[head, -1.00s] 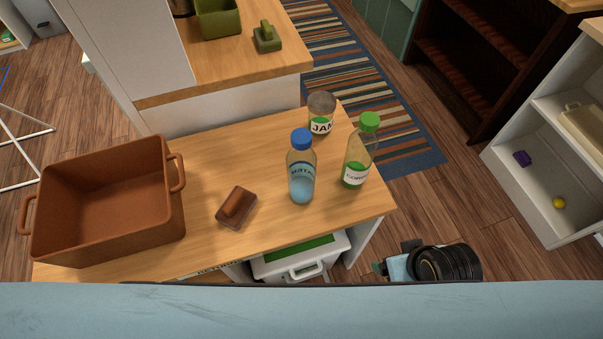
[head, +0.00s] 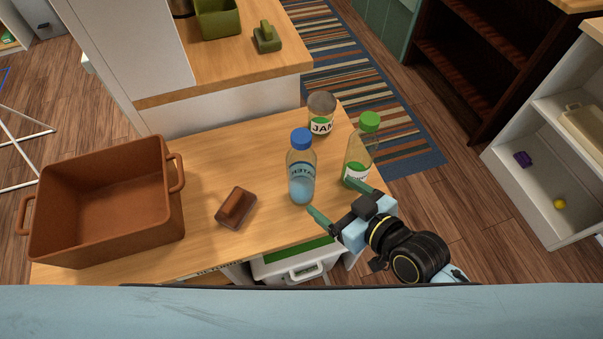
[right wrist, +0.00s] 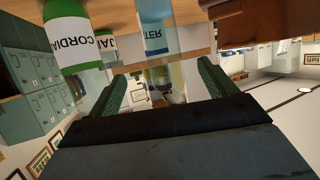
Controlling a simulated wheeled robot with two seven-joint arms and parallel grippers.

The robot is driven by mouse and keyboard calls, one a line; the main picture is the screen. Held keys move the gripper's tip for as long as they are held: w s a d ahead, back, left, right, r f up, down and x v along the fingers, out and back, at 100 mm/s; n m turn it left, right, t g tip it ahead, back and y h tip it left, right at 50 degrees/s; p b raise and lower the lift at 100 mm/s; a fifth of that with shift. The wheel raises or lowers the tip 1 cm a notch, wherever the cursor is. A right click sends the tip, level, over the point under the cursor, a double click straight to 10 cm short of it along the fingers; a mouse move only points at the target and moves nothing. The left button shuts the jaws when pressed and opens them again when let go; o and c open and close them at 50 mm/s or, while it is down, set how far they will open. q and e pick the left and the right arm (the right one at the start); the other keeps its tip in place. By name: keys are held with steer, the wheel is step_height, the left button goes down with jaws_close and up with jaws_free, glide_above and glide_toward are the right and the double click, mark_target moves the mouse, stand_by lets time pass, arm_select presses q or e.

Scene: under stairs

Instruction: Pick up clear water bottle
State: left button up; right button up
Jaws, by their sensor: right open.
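The clear water bottle (head: 301,172) with a blue cap stands upright on the wooden table, holding pale blue liquid. It also shows in the right wrist view (right wrist: 154,38), upside down there, beyond the fingers. My right gripper (head: 336,202) is open and empty at the table's front right, its green fingers apart. One fingertip is close to the bottle's lower right side and the other is in front of the green-capped cordial bottle (head: 357,160). I cannot tell whether either touches. My left gripper is not in view.
A jam jar (head: 321,113) stands behind the bottles. A brown block-like item (head: 236,207) lies left of the water bottle, and a large brown bin (head: 105,205) stands at the table's left. Bare table (head: 220,160) lies between bin and bottles.

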mark_target(302, 176)
steer(key=b+x, duration=0.1)
steer(key=x, duration=1)
steer(key=shift+w+a+f+b, duration=0.1)
steer(key=shift+a+b, duration=0.2)
steer(key=shift+a, duration=0.05)
steer(key=c, duration=1.2)
